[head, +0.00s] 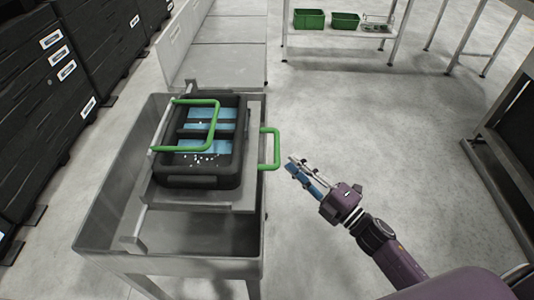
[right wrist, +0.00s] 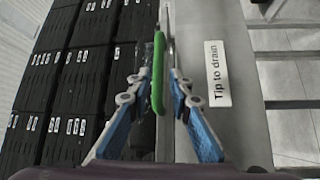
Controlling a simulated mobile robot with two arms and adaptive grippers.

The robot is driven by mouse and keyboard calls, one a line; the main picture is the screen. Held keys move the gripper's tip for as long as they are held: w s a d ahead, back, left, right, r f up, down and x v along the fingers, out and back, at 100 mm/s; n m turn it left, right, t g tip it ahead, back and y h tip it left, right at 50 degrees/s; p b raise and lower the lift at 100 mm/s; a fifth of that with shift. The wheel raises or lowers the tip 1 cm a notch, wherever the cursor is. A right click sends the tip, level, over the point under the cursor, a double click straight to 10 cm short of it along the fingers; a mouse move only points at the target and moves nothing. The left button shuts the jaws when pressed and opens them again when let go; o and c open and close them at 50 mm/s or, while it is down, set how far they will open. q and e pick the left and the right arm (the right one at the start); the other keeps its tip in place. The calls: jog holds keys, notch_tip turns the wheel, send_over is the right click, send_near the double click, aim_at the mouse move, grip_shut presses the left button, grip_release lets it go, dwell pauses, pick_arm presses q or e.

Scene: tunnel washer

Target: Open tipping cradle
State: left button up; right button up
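The tipping cradle (head: 151,197) lies across a grey metal trough and holds a black crate (head: 205,182) with blue pieces and small white bits inside. A green U-shaped handle (head: 276,149) sticks out from the cradle's right side. A second green bar (head: 216,126) arches over the crate. My right gripper (head: 291,163) is open and empty, just right of the side handle and pointing at it. In the right wrist view the green handle (right wrist: 158,75) appears between the spread blue fingers; contact cannot be told. My left gripper is not in view.
The trough (head: 100,222) stands on legs under the cradle. Black labelled cabinets (head: 50,105) line the left side. A rack (head: 380,39) with green bins (head: 309,18) stands at the back. A "Tip to drain" label (right wrist: 217,73) shows in the right wrist view. Floor right of the trough is clear.

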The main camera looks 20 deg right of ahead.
aim_at(279, 148)
jog(key=p+x, duration=0.1)
jog(key=x, duration=0.6)
jog(key=shift+r, duration=0.2)
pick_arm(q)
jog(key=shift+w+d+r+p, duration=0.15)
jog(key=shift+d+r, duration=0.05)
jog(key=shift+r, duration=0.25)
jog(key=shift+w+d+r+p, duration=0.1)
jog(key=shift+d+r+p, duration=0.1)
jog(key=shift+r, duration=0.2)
pick_arm(e)
jog(key=shift+w+a, duration=0.1)
jog(key=shift+w, duration=0.3)
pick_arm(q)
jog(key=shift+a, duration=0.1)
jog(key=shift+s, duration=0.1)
pick_arm(e)
grip_shut()
